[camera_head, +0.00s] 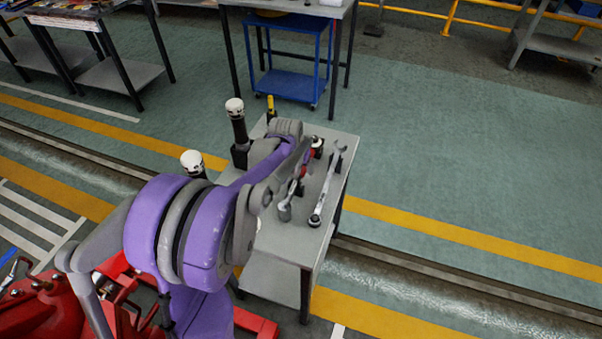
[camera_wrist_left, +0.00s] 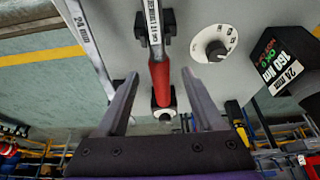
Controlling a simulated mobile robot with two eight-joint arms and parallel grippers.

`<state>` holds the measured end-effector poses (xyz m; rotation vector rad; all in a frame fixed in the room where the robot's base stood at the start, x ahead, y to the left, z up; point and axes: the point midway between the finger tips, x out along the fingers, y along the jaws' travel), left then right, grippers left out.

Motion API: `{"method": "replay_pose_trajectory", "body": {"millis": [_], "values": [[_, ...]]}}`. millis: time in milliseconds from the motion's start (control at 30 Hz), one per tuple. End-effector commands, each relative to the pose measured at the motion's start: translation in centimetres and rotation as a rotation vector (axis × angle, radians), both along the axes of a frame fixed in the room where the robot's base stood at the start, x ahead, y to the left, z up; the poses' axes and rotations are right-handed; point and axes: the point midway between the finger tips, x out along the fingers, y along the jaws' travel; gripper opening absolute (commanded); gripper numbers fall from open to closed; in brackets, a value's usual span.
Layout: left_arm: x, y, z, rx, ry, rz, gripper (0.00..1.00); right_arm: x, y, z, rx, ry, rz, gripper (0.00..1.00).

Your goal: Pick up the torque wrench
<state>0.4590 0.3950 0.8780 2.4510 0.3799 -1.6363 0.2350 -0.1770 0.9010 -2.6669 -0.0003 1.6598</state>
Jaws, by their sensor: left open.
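The torque wrench (camera_wrist_left: 158,77) has a red grip, a silver end knob and a marked silver shaft. It rests in a black holder on the grey table (camera_head: 303,237). In the head view its silver head (camera_head: 285,211) shows, while my arm partly covers the rest. My left gripper (camera_wrist_left: 160,73) is open, with one finger on each side of the red grip and a gap on both sides. In the head view my left gripper (camera_head: 300,160) is over the table, its fingers hard to make out. My right gripper is not in view.
A silver spanner (camera_head: 325,189) marked 24 mm lies beside the torque wrench. A blue cart (camera_head: 287,82) stands behind; floor at the right is clear.

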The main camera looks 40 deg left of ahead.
Motion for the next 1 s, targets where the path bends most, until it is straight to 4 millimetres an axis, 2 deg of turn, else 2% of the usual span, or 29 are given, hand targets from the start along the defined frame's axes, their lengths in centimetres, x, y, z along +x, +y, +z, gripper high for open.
{"method": "replay_pose_trajectory", "body": {"millis": [200, 500, 867, 900, 1000], "values": [[1.2, 0.3, -2.7, 0.000, 0.000, 0.000, 0.69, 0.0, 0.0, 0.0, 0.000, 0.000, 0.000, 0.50], [1.4, 0.4, -3.1, 0.000, 0.000, 0.000, 0.69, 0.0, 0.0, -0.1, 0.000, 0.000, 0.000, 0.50], [1.4, 0.4, -3.1, 0.000, 0.000, 0.000, 0.04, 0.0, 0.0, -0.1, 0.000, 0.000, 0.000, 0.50], [1.4, 0.4, -3.1, 0.000, 0.000, 0.000, 0.00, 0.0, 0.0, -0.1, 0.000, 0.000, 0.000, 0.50], [1.4, 0.4, -3.1, 0.000, 0.000, 0.000, 0.00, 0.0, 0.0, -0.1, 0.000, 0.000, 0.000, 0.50]]}}
